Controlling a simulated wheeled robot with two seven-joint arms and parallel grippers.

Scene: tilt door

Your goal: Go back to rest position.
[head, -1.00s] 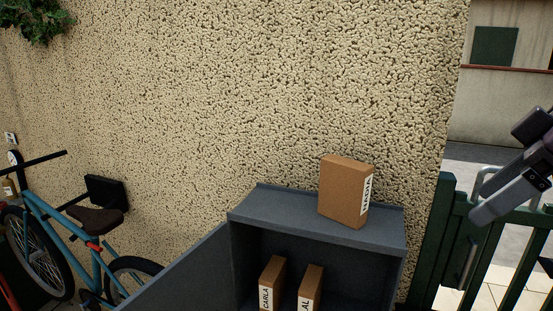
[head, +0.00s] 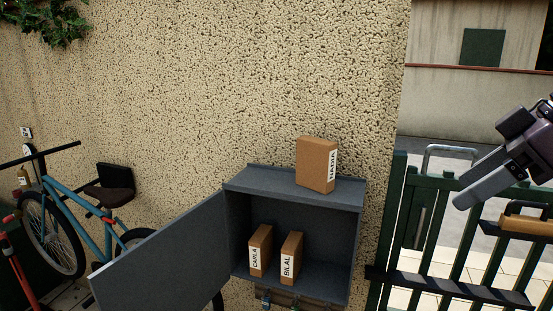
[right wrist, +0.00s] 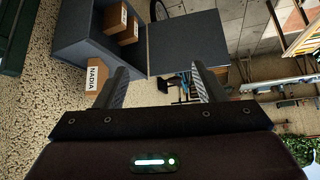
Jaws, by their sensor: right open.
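My right gripper (head: 462,190) is at the right of the head view, in front of the green gate and apart from the cabinet. It is open and empty, and its two spread fingers show in the right wrist view (right wrist: 160,78). The grey cabinet (head: 290,193) is on the wall with its door (head: 165,258) swung open to the left. A brown box labelled NADIA (head: 314,165) stands on its top. Boxes labelled CARLA (head: 261,251) and BILAL (head: 292,258) stand inside. My left gripper is not in view.
A dark green gate (head: 425,255) is right of the cabinet, with a brown-handled object (head: 528,226) near its top. A blue bicycle (head: 85,220) leans by the wall (head: 200,90) at left. Small items (head: 265,298) hang under the cabinet.

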